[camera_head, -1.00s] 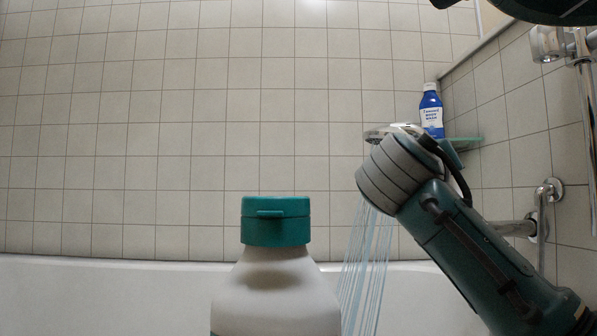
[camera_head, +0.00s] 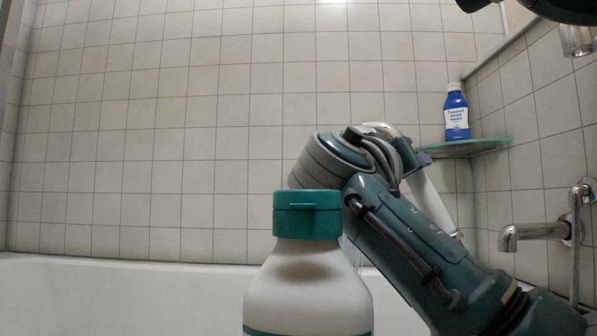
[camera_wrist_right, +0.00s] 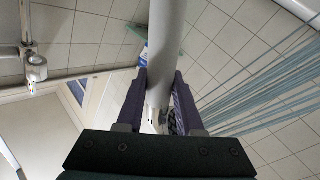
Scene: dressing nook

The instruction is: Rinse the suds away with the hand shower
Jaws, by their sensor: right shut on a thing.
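My right gripper (camera_wrist_right: 160,88) is shut on the pale tube-like handle of the hand shower (camera_wrist_right: 165,35). In the head view the handle of the hand shower (camera_head: 432,207) slants down to the right behind my right arm, and only a bit of the purple fingers of my right gripper (camera_head: 424,158) shows. Thin blue water streams (camera_wrist_right: 270,92) fan out at the right of the wrist view. In the head view only a faint trace of water (camera_head: 353,253) shows between the bottle and my arm. I cannot make out any suds. My left gripper is not in view.
A white bottle with a teal cap (camera_head: 307,214) stands close in front of the head camera and hides part of the bathtub (camera_head: 120,290). A blue body wash bottle (camera_head: 456,113) stands on a green corner shelf (camera_head: 470,147). A spout (camera_head: 535,234) juts from the right wall.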

